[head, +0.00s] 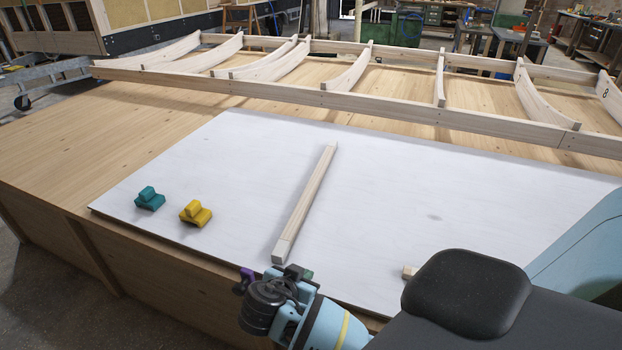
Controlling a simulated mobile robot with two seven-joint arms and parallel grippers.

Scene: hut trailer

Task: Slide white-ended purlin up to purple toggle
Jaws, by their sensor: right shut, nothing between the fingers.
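A long wooden purlin (308,200) lies on the white board, running from the back toward the front edge. Its near end is paler, whitish. The purple toggle (243,281) shows at the board's front edge, left of my right wrist, and is partly hidden by it. My right gripper (295,271) is shut and empty, close in front of the purlin's near end; whether it touches the purlin I cannot tell. My left gripper is not in view.
A teal toggle (149,199) and a yellow toggle (196,214) stand on the white board (400,200) at left. A green bit (308,275) shows behind my gripper. Another wood piece (409,272) is mostly hidden at right. A ribbed wooden frame (400,112) lies behind.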

